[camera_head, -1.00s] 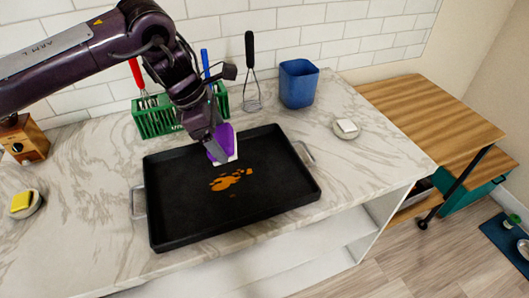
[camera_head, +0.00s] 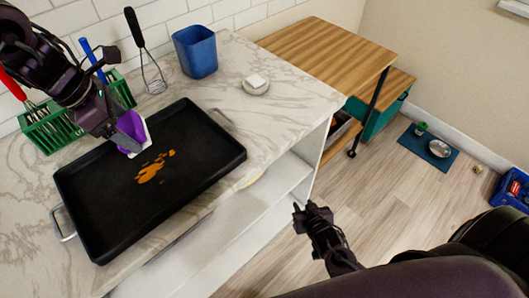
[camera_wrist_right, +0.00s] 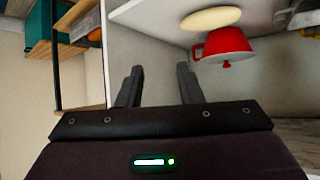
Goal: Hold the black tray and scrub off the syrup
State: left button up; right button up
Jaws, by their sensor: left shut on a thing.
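The black tray (camera_head: 200,172) lies on the marble counter, with metal handles at its ends. Orange-brown syrup (camera_head: 150,170) is smeared on the tray's floor near its middle. My left gripper (camera_head: 113,130) is shut on a purple scrubber (camera_head: 132,127) with a white face, held at the tray's back side beside the syrup. I cannot tell whether the scrubber touches the tray. My right gripper (camera_head: 313,211) is over the floor, in front of the counter and away from the tray. In the right wrist view its fingers (camera_wrist_right: 159,68) are apart and empty.
A green rack (camera_head: 50,130), a whisk (camera_head: 152,72), a blue cup (camera_head: 195,52) and a small dish with a white block (camera_head: 256,85) stand behind the tray. A wooden cart (camera_head: 325,50) stands at the right.

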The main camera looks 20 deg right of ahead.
aim_at(237, 142)
jog(key=w+a+r+m+t+y, duration=0.1)
jog(key=w+a+r+t, duration=0.15)
jog(key=r, duration=1.05)
jog(key=w+a+r+m+t, duration=0.1)
jog(key=w+r+t, duration=0.15)
jog(key=r, duration=1.05)
jog(key=s+a+r+n+g+y, duration=0.2)
jog(key=a+r+n+g+y, duration=0.15)
jog(key=a+n+y, duration=0.4)
jog(key=shift+n+h, duration=0.55)
jog(key=shift+h, duration=0.1)
jog(key=x, duration=0.8)
jog(key=a+x, duration=0.1)
jog(key=x, duration=0.3)
jog(key=shift+r, duration=0.1)
grip_shut()
jog(key=shift+c, duration=0.8)
grip_release()
